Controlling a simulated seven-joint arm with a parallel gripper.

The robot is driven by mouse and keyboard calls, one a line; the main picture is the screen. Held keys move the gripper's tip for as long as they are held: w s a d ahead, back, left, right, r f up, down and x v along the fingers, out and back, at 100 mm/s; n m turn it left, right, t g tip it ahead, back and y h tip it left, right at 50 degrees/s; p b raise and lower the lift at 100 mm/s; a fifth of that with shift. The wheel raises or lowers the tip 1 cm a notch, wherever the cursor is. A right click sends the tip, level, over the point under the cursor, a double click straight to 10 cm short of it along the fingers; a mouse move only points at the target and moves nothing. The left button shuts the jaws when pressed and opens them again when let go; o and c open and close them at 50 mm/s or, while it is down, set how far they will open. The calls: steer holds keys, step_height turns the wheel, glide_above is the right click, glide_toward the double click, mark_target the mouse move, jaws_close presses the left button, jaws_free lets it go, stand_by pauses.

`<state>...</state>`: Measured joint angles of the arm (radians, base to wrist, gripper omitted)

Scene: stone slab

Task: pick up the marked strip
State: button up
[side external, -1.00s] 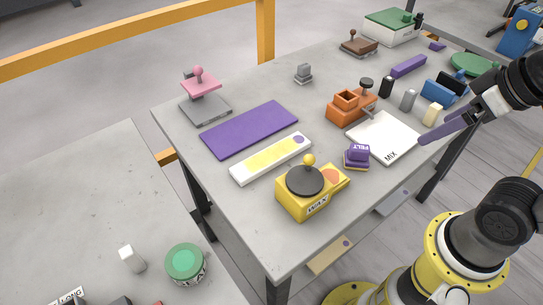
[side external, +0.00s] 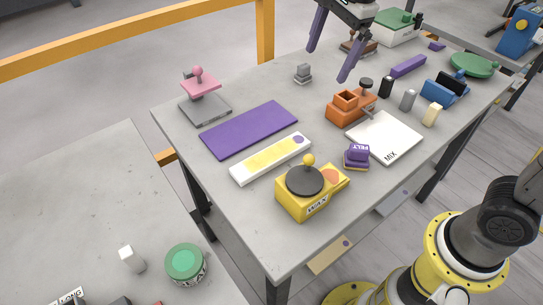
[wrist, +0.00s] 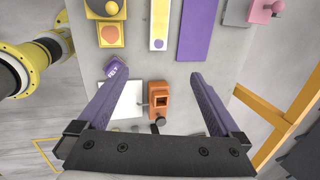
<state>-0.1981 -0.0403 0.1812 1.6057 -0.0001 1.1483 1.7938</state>
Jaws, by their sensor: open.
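The marked strip (side external: 266,160) is a white bar with a yellow patch and a purple dot at one end. It lies flat on the stone slab (side external: 240,95), between a purple mat (side external: 249,128) and the yellow WAX box (side external: 312,197). In the wrist view the strip (wrist: 159,22) shows at the top middle, partly cut off by the frame edge. My gripper (side external: 328,64) has two purple fingers, spread wide and empty. It is above the back of the slab, well apart from the strip. In the wrist view my gripper (wrist: 155,77) spans the area around the orange tool.
An orange tool (side external: 346,107), a white MIX pad (side external: 384,137) and a purple FELT block (side external: 356,157) stand right of the strip. A pink-handled press (side external: 203,95) is at the left. A similar pale strip (side external: 329,256) lies below the slab. The slab's near-left area is clear.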

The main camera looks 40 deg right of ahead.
steer(key=w+a+f+g, duration=0.1)
steer(key=w+a+f, duration=0.4)
steer(key=g, duration=0.2)
glide_above(271, 154)
step_height(271, 154, down, 9)
steer(key=shift+h, duration=0.3)
steer(key=f, duration=0.6)
steer(key=shift+s+a+f, duration=0.1)
steer(key=shift+s+f, duration=0.15)
steer(key=shift+s, duration=0.05)
steer(key=shift+w+f, duration=0.2)
steer(key=shift+f, duration=2.75)
steer(key=shift+r, duration=0.1)
jaws_close()
